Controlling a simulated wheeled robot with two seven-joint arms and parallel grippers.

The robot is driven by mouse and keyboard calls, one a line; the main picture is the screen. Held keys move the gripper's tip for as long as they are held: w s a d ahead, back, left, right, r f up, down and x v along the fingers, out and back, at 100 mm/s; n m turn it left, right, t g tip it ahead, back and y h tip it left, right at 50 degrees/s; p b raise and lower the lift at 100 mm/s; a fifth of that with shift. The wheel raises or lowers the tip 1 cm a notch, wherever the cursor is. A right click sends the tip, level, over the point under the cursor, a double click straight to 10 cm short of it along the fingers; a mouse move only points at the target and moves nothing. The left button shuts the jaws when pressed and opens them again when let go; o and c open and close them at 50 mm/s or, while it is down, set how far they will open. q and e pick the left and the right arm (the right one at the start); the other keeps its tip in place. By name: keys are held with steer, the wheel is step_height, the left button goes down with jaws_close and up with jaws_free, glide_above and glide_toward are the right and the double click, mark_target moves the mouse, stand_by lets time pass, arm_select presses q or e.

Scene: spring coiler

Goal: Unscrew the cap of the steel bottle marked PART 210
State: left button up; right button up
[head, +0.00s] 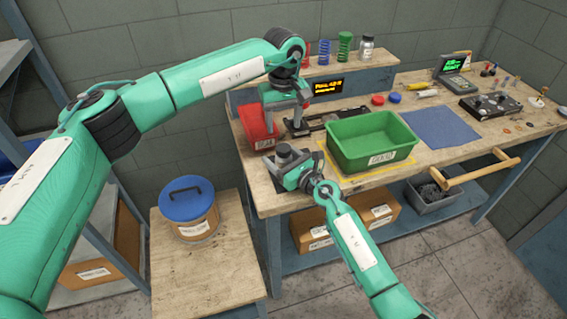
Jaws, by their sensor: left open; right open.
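A grey cylinder with a dark round top (284,151) shows at the bench's front left corner, right at my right gripper. It may be the steel bottle with its cap; no PART 210 marking can be read. My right gripper (280,163) is open and reaches in low from the right beside this cylinder; I cannot tell whether its jaws touch it. My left gripper (286,119) is open, points down and hangs above and behind the dark top, apart from it. A small grey bottle with a dark cap (367,48) stands on the back shelf; its label is too small to read.
A red bin (254,120) is behind my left gripper. A green bin (371,140) stands to the right, with a blue mat (440,131) beyond. Springs stand on the raised shelf (318,70). A blue-lidded tub (188,205) sits on a lower table at left.

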mark_target(284, 148)
jaws_close()
arm_select(q)
steer(key=m, duration=0.4)
steer(key=shift+m, duration=0.4)
steer(key=m, duration=0.3)
steer(key=shift+m, duration=0.4)
steer(key=shift+f, duration=4)
